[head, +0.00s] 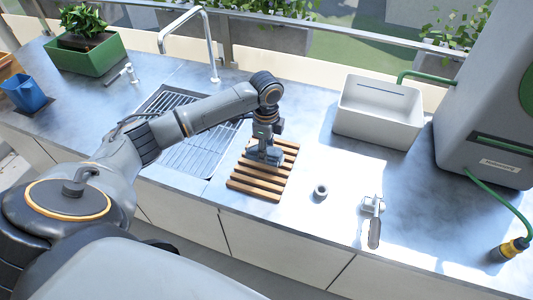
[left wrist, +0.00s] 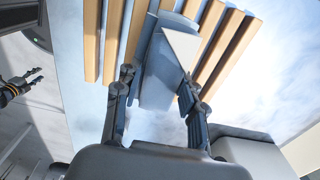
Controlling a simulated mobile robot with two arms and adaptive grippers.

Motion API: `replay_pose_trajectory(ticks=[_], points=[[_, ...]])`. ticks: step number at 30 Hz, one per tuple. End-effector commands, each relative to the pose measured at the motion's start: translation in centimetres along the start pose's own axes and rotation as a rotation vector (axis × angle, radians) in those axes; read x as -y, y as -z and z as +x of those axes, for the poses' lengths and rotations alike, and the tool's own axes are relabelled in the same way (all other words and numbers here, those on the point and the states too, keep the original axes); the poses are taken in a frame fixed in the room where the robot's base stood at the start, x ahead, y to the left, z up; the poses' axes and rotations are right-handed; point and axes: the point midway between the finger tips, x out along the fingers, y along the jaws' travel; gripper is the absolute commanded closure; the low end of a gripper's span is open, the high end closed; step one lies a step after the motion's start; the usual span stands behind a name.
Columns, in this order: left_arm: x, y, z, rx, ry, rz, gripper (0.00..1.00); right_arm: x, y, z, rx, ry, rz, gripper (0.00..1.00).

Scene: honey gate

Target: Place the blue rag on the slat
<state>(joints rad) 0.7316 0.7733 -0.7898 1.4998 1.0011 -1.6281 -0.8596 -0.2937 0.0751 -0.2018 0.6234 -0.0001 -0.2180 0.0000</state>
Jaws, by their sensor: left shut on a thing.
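The slat (head: 243,183) is a rack of parallel brown wooden bars on the counter, right of the sink. It shows in the left wrist view as wooden bars (left wrist: 92,45). My left gripper (head: 266,155) is low over the rack's upper middle, pointing down. In the left wrist view my left gripper (left wrist: 155,85) is shut on the blue-grey rag (left wrist: 158,72), which lies between its fingers, over or against the bars. Whether the rag rests on the bars is unclear. A pale triangle covers part of it. My right gripper (left wrist: 37,76) is at the left edge, fingers apart and empty.
The sink with its drying grid (head: 185,150) is left of the rack. A small grey ring (head: 321,191) and a handled tool (head: 374,232) lie to the right. A white basin (head: 378,115) and a grey machine (head: 490,100) stand farther right. A blue cup (head: 24,93) is far left.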

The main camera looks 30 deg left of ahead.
Motion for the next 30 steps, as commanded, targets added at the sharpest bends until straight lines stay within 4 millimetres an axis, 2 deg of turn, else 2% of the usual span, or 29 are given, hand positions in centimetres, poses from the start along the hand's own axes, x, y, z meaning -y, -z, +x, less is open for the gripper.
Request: replay_pose_trajectory(ticks=[1,6,17,18,20,21,30], points=[[-0.2,0.1,0.6,0.001,-0.006,-0.001,1.0,0.0,-0.2,-0.8,0.005,0.0,0.001,0.6],[-0.1,0.1,2.6,0.001,-0.002,0.0,1.0,0.1,-0.8,-1.5,0.015,0.001,0.002,0.6],[-0.1,0.1,3.1,0.001,-0.001,0.0,1.0,-0.4,-1.0,-1.3,0.017,-0.004,0.001,0.6],[-0.1,0.1,3.1,0.0,0.0,0.0,0.54,-0.4,-1.0,-1.3,0.017,-0.005,0.0,0.6],[-0.1,0.1,3.1,0.001,0.0,0.0,0.42,-0.5,-0.9,-1.3,0.016,-0.006,0.0,0.6],[-0.1,0.1,3.1,0.001,0.0,0.0,0.37,-0.5,-0.9,-1.3,0.016,-0.006,0.0,0.6],[-0.1,0.1,3.0,0.001,0.0,0.0,0.37,-0.5,-0.8,-1.3,0.013,-0.006,0.0,0.6]])
